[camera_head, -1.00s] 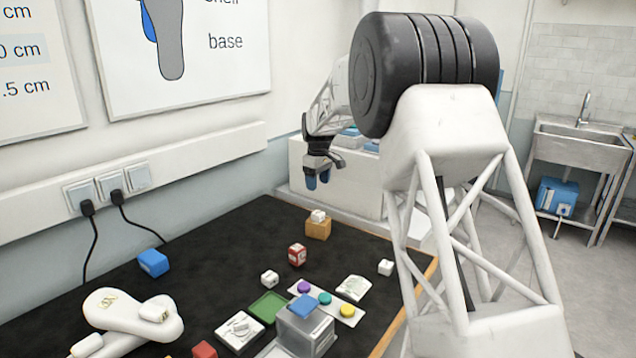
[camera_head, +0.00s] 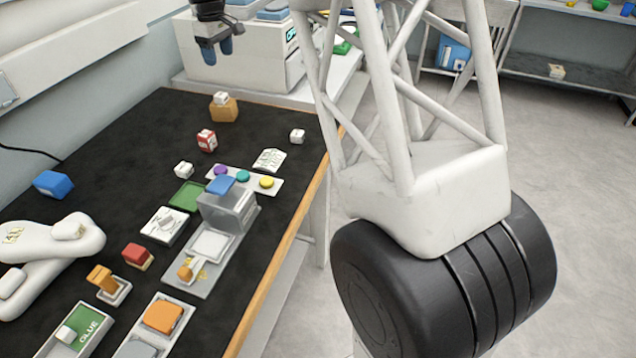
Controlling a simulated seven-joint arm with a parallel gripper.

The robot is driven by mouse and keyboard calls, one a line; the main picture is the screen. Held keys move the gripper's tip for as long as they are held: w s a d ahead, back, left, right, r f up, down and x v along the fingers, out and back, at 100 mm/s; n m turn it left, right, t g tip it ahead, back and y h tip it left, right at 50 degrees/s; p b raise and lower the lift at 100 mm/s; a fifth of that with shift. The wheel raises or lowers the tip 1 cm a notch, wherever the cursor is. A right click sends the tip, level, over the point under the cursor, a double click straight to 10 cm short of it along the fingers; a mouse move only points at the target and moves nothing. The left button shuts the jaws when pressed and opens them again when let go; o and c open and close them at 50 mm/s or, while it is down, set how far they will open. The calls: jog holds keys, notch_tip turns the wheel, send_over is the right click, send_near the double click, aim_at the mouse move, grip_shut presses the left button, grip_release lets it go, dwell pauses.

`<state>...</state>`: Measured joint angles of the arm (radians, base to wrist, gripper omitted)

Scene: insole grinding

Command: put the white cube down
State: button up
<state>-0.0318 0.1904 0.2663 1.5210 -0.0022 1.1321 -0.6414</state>
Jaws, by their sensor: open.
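My gripper (camera_head: 217,50), with blue fingertips, hangs open and empty at the top of the view. It is above and apart from a small white cube (camera_head: 221,97). That cube rests on top of an orange-brown block (camera_head: 224,112) near the far end of the black table. Another white cube (camera_head: 184,170) lies on the mat left of the button strip, and one more white cube (camera_head: 297,136) lies near the right table edge. I cannot tell which of these the task means.
A red-and-white block (camera_head: 207,140) stands near the orange-brown block. A blue block (camera_head: 54,184) lies at left. A grey machine (camera_head: 228,211) and several trays crowd the near table (camera_head: 110,160). A white box-shaped machine (camera_head: 245,62) stands behind my gripper.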

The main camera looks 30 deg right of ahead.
jog(key=s+d+r+m+t, duration=0.1)
jog(key=s+r+m, duration=0.15)
jog(key=s, duration=1.25)
jog(key=s+d+r+m, duration=0.15)
jog(key=s+r, duration=0.25)
jog(key=s, duration=1.1)
jog(key=s+f+m, duration=0.2)
jog(key=s+f, duration=0.2)
jog(key=s, duration=0.9)
jog(key=s+f+m+t, duration=0.1)
jog(key=s+f, duration=0.3)
jog(key=s, duration=0.9)
jog(key=shift+d+f+m, duration=0.2)
jog(key=shift+d+m, duration=0.1)
jog(key=shift+m, duration=0.2)
